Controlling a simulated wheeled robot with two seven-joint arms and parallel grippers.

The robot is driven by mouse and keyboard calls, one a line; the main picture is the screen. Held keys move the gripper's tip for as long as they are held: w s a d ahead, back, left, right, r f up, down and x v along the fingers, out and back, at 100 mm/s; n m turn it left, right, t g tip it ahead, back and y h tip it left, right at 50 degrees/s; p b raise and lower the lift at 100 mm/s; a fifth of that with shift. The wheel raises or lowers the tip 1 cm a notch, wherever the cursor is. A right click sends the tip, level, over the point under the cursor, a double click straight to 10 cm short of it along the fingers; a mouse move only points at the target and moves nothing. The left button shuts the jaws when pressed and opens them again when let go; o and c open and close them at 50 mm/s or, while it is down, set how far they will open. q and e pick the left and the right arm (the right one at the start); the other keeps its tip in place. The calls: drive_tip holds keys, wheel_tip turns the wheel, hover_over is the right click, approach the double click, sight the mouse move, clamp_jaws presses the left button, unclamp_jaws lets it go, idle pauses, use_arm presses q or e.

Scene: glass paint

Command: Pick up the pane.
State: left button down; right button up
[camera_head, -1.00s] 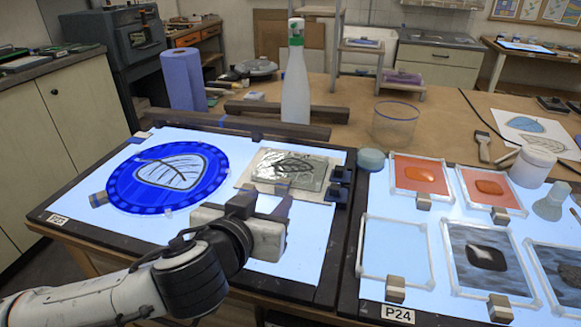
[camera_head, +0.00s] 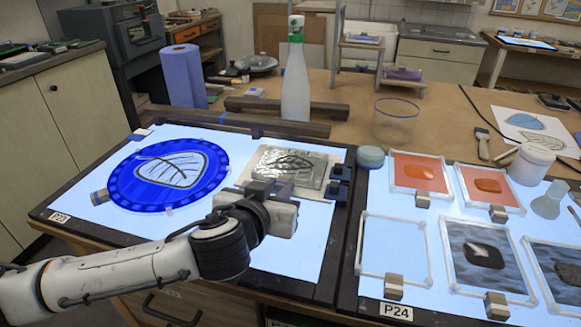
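A square clear pane (camera_head: 290,165) with a dark leaf drawing lies on a sheet on the left light table (camera_head: 120,222). Its near edge is partly hidden by my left gripper (camera_head: 271,189). The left gripper is at the pane's near side, its two dark fingers apart and pointing toward it. I see no clear contact between them. A round blue pane (camera_head: 168,174) with a white leaf lies to the left on the same table.
Dark clamps (camera_head: 338,182) sit right of the pane. Framed panes (camera_head: 419,174) fill the right light table (camera_head: 385,300).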

use_arm(q)
drive_tip(key=shift+r, duration=0.15)
drive_tip(key=shift+r, duration=0.3)
wheel_tip(320, 180, up, 9)
drive_tip(key=shift+r, duration=0.15)
